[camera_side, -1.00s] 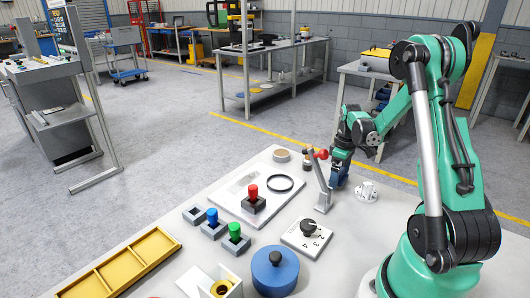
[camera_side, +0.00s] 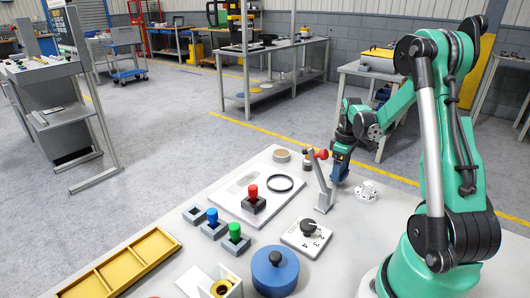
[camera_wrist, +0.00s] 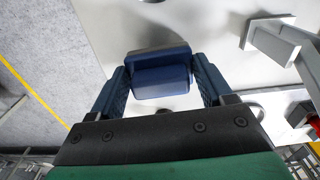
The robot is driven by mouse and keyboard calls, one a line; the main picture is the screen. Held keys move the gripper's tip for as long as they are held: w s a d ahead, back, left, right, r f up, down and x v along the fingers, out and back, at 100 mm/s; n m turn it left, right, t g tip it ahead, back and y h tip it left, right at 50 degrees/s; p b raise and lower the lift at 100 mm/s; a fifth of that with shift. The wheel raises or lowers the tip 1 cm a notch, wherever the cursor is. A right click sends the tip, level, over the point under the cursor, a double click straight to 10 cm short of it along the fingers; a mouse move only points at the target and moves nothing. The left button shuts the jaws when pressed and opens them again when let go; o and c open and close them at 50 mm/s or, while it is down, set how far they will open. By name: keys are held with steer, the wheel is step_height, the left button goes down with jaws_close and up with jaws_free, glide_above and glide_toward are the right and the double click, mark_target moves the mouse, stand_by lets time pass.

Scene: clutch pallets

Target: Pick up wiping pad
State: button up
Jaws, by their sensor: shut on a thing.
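The wiping pad (camera_wrist: 162,78) is a dark blue block, seen in the wrist view between the two blue fingers of my gripper (camera_wrist: 162,85). The fingers touch it on both sides, so my gripper is shut on it. In the side view my gripper (camera_side: 340,165) is low at the far right part of the table, just behind the grey lever with a red knob (camera_side: 321,154). The pad is hard to tell from the blue fingers there. Whether it touches the tabletop is unclear.
A white flanged part (camera_side: 367,191) stands just right of my gripper. A black ring (camera_side: 280,183), red-knobbed block (camera_side: 254,203), dial plate (camera_side: 306,239), blue round lidded pot (camera_side: 275,272) and yellow tray (camera_side: 122,266) stand on the table (camera_side: 182,262). The table's far edge is close behind my gripper.

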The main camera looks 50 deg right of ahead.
step_height(320, 180, up, 18)
steer(key=shift+r, duration=0.25)
